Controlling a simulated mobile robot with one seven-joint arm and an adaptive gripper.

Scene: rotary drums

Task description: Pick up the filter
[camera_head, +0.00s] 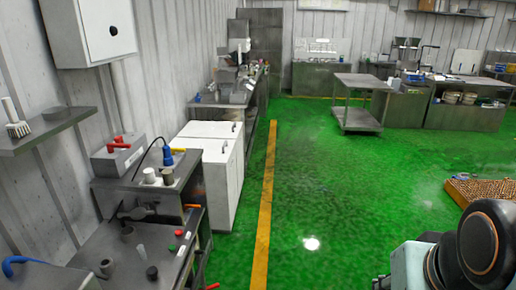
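I cannot tell for sure which thing is the filter. A small pale ribbed piece with an upright stem (16,126) stands on the grey wall shelf (45,130) at the left. Small white and grey cylinders (150,175) stand on the metal bench at the lower left. Part of my arm shows at the lower right, away from all of these. My gripper is not in view.
A grey box with red handles (118,156) sits on the bench beside a white cabinet (222,165). A white wall box (92,30) hangs above. A metal table (362,82) stands farther back. A brown grid tray (482,190) is at right. The green floor between is clear.

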